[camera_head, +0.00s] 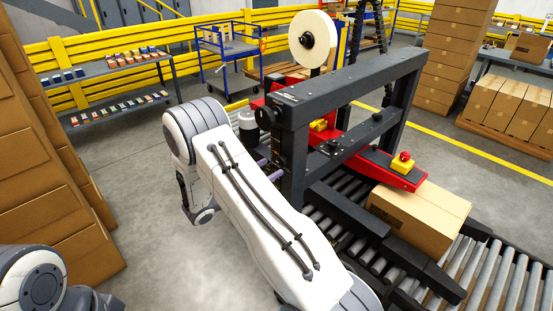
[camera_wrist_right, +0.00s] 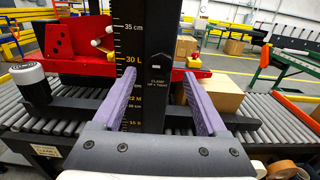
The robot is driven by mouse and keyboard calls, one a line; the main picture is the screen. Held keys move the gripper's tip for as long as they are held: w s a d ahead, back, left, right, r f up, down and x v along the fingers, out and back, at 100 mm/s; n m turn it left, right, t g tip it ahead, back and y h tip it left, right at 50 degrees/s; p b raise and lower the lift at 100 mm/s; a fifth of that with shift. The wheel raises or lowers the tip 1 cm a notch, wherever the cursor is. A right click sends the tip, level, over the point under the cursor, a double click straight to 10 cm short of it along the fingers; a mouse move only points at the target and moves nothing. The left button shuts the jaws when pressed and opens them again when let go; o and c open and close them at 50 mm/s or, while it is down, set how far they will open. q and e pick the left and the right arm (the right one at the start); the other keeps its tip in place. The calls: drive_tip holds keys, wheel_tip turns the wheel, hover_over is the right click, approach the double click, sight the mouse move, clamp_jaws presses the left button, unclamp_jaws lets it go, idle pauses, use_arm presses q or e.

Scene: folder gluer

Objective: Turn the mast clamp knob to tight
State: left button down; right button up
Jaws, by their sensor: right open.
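The dark mast (camera_head: 294,165) of the machine stands at the middle of the head view. A black round knob (camera_head: 266,116) sticks out of its left face near the top. In the right wrist view, the mast (camera_wrist_right: 155,35) carries a yellow height scale and a label (camera_wrist_right: 158,84) reading "CLAMP UP = TIGHT". My right gripper (camera_head: 268,163) is at the mast's left face, below the knob. Its purple fingers (camera_wrist_right: 160,78) are open, one toward each side of the mast in the wrist view. My left gripper is not in view.
A black crossbeam (camera_head: 350,80) runs from the mast above a red arm (camera_head: 395,171). A carton (camera_head: 420,215) lies on the roller conveyor (camera_head: 490,275). Stacked cartons (camera_head: 60,215) stand at the left. Tape rolls (camera_wrist_right: 283,168) show at the wrist view's lower right.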

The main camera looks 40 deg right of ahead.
sight(279, 163)
drive_tip(key=shift+w+d+p, duration=0.15)
drive_tip(key=shift+d+p, duration=0.4)
drive_tip(key=shift+d, duration=1.4)
clamp_jaws()
drive_tip(key=m+b, duration=0.3)
drive_tip(key=b, duration=0.1)
drive_tip(key=m+b, duration=0.2)
drive_tip(key=b, duration=0.3)
drive_tip(key=m+b, duration=0.3)
drive_tip(key=b, duration=0.2)
drive_tip(key=shift+f+m, duration=0.3)
drive_tip(key=shift+f, duration=0.1)
drive_tip(key=m+b, duration=0.8)
drive_tip(key=b, duration=0.7)
drive_tip(key=shift+r+b, duration=0.15)
drive_tip(key=shift+b, duration=0.2)
drive_tip(key=shift+w+r+m+b, duration=0.1)
drive_tip(key=shift+r+m+b, duration=0.15)
drive_tip(key=shift+m+b, duration=0.7)
drive_tip(key=shift+n, duration=0.25)
unclamp_jaws()
